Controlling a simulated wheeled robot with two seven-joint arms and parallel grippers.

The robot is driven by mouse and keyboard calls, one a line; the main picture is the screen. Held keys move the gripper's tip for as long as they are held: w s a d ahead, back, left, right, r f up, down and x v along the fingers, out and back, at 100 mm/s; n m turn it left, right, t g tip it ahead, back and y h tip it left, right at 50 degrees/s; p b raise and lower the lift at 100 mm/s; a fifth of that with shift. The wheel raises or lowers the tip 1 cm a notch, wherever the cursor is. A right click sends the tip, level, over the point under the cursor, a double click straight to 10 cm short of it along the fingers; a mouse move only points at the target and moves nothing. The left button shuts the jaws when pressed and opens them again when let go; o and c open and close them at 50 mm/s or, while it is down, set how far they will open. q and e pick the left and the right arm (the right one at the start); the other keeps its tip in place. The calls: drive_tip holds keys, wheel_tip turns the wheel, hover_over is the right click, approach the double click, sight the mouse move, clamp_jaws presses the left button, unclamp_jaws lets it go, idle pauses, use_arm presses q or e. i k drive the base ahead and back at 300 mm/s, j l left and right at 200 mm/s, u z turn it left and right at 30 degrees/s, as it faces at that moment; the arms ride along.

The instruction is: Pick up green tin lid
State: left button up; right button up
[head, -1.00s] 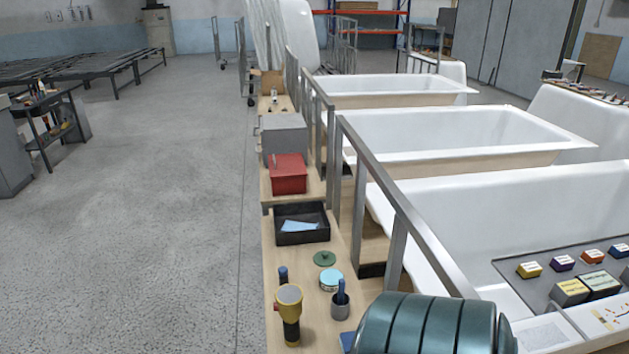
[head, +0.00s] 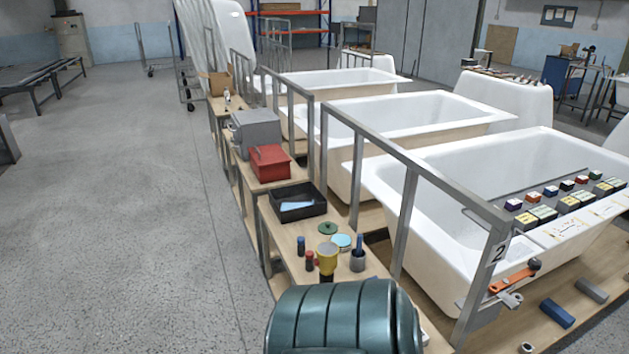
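The green tin lid (head: 327,228) is a small flat dark green disc with a knob-like centre. It lies on the wooden bench on the left of the bathtubs, in the middle of the head view. A round pale blue tin (head: 341,242) stands just to its lower right. The black tray (head: 297,205) is behind the lid. Neither of my grippers is in view.
A yellow-topped torch-like object (head: 327,257), a grey cup (head: 358,260) and small red and blue items stand in front of the lid. A large dark green ribbed object (head: 340,322) fills the near end. A metal rail (head: 415,170) runs along the right.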

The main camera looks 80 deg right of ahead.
sight(328, 227)
drive_tip(key=i+z, duration=0.35)
drive_tip(key=i+j+z, duration=0.35)
drive_tip(key=i+l+z, duration=0.1)
drive_tip(key=i+z, duration=0.15)
drive_tip(key=z, duration=0.15)
drive_tip(key=i+z, duration=0.5)
drive_tip(key=z, duration=0.25)
drive_tip(key=i+j+z, duration=0.15)
drive_tip(key=z, duration=0.2)
drive_tip(key=i+z, duration=0.2)
drive_tip(key=z, duration=0.2)
drive_tip(key=i+j+z, duration=0.15)
drive_tip(key=z, duration=0.25)
drive_tip(key=i+j+z, duration=0.25)
drive_tip(key=z, duration=0.15)
drive_tip(key=i+j+z, duration=0.15)
drive_tip(key=z, duration=0.3)
drive_tip(key=i+j+z, duration=0.2)
drive_tip(key=z, duration=0.2)
drive_tip(key=i+j+z, duration=0.15)
drive_tip(key=j+z, duration=0.2)
drive_tip(key=j, duration=0.15)
